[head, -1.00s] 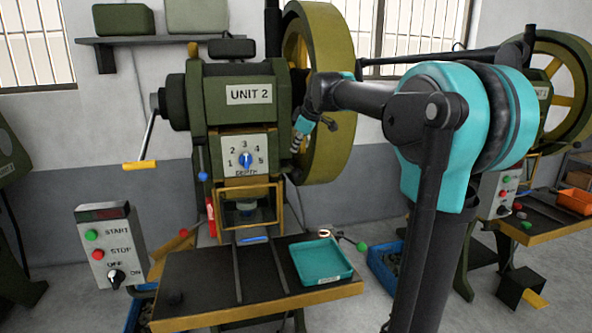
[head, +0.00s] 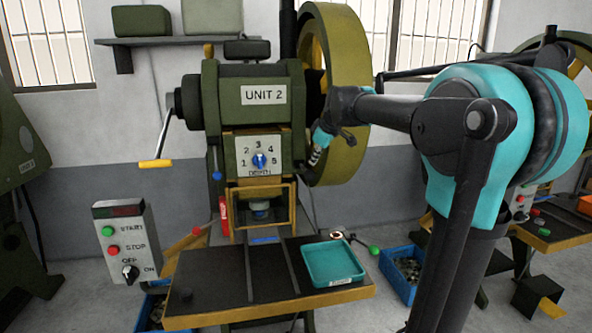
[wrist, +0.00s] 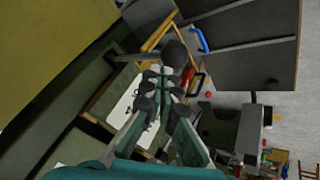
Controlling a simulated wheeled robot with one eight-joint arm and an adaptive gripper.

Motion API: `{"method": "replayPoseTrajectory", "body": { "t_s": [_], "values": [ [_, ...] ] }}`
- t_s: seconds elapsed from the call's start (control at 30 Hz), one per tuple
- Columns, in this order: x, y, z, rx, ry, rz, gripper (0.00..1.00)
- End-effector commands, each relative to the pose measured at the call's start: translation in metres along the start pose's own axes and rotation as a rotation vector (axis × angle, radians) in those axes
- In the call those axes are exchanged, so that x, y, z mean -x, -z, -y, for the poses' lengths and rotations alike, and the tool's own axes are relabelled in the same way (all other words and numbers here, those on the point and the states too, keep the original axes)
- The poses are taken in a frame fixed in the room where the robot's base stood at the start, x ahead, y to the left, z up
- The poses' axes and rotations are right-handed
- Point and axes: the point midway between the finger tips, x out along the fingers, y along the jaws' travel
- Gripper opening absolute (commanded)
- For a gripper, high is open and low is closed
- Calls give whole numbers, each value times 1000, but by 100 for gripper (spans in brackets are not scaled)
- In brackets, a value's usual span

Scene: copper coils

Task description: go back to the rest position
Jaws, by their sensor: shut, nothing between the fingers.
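My gripper (head: 315,158) hangs at the end of my raised teal and black arm, in front of the press marked UNIT 2 (head: 263,95), near its large olive flywheel (head: 352,40). It looks small in the head view. In the wrist view my gripper (wrist: 160,82) has its fingers drawn together with nothing between them. A dark round knob (wrist: 175,53) shows just beyond the fingertips. I cannot tell how far the fingers are from the press.
A teal tray (head: 333,264) lies on the dark press table (head: 205,277). A control box (head: 124,243) stands to the left. A blue bin (head: 398,272) with small metal pieces stands on the floor to the right. A lever (head: 160,140) juts out at the press's left.

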Motion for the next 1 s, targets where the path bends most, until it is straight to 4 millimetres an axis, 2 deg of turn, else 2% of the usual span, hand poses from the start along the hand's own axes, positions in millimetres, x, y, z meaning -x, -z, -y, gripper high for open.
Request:
{"method": "replayPoseTrajectory", "body": {
  "t_s": [0.03,0.17,0.3,0.5,0.6,0.7,0.8,1.0],
  "values": [
    [-8,-23,17,-56,2,18,0],
    [-27,-88,65,-238,3,74,0],
    [-44,-162,125,-438,-8,139,0],
    [-58,-263,216,-714,-44,225,0],
    [-60,-302,255,-826,-65,258,0],
    [-61,-330,283,-909,-84,282,0],
    [-60,-346,300,-957,-96,296,0],
    [-60,-353,308,-980,-102,303,0]
  ]
}}
